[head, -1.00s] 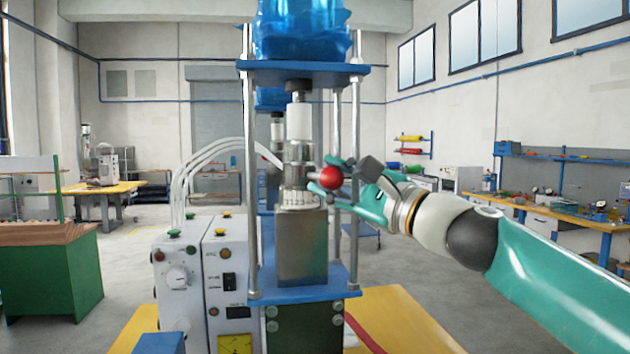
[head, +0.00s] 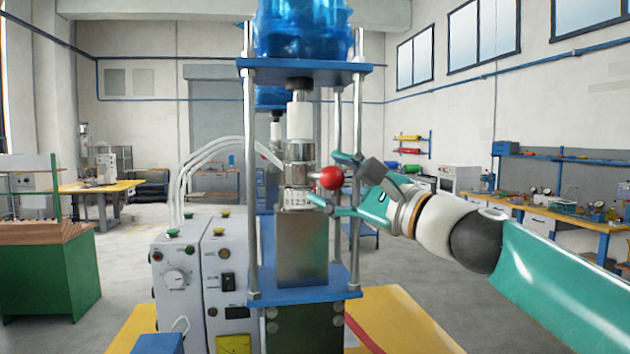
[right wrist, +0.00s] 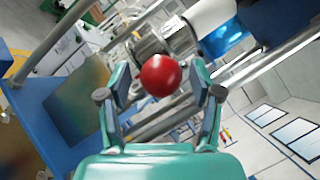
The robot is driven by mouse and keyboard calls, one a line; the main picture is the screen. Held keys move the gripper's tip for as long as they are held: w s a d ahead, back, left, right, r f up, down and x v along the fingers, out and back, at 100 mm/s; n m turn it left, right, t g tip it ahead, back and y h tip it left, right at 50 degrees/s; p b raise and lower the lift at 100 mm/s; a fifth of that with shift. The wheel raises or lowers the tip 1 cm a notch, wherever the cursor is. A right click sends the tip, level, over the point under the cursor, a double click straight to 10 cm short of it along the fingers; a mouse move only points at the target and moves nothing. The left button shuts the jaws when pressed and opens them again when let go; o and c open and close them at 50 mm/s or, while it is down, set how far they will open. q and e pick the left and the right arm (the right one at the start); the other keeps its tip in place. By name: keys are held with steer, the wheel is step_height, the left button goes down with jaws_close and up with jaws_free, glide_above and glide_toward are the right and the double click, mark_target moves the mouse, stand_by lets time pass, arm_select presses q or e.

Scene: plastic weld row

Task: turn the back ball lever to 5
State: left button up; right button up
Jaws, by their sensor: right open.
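A red ball (head: 331,178) is the knob of a lever on the right side of the metal valve (head: 299,172) of the nearer column. Below the lever, a pale scale ring (head: 299,199) shows small digits; no pointer can be read. My right gripper (head: 333,179) is open, one finger above the ball and one below. In the right wrist view the red ball (right wrist: 160,75) is between the spread fingers, with gaps at both sides. A similar column (head: 276,135) stands behind, mostly hidden; I see no lever on it. My left gripper is not in view.
Metal rods (head: 253,200) and a blue upper plate (head: 300,72) frame the valve. A blue lower plate (head: 305,292) is beneath. A white control box (head: 185,285) with hoses stands at left.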

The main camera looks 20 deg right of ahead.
steer(key=v, duration=1.1)
steer(key=shift+s+d, duration=0.15)
steer(key=shift+s, duration=0.1)
steer(key=shift+f, duration=0.1)
